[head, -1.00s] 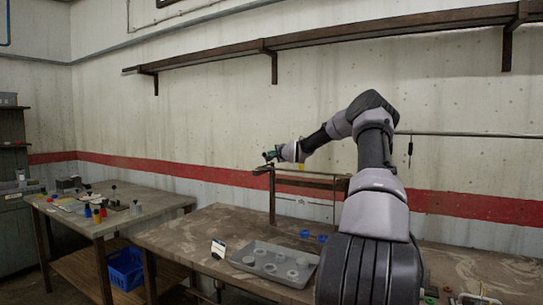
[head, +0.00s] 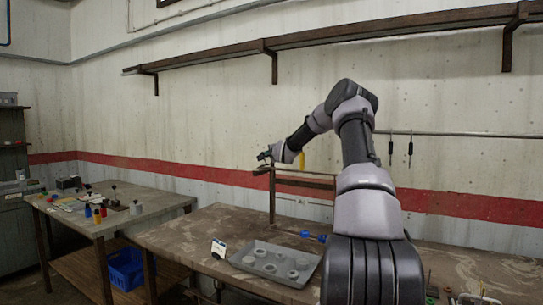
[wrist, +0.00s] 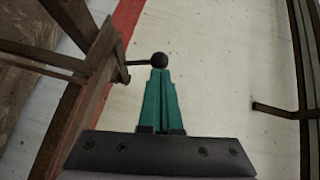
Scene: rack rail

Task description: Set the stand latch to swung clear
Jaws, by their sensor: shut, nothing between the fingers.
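The stand (head: 272,197) is a dark brown frame standing on the workbench, with its top partly behind my arm in the head view. In the wrist view its brown posts and bars (wrist: 92,70) fill the left side. The latch (wrist: 142,62) shows there as a thin dark arm reaching right from the stand and ending in a round black knob (wrist: 158,59). My gripper (wrist: 159,72) has teal fingers, shut and empty, with the tips just below the knob; I cannot tell whether they touch it. In the head view my gripper (head: 264,156) is at the stand's upper left end.
A grey tray (head: 240,262) with several round parts lies on the workbench (head: 185,235), near two blue pieces (head: 305,233). Two dark tools (head: 410,149) hang from a wall rail. A long shelf (head: 200,61) runs above. The side table (head: 160,208) stands left.

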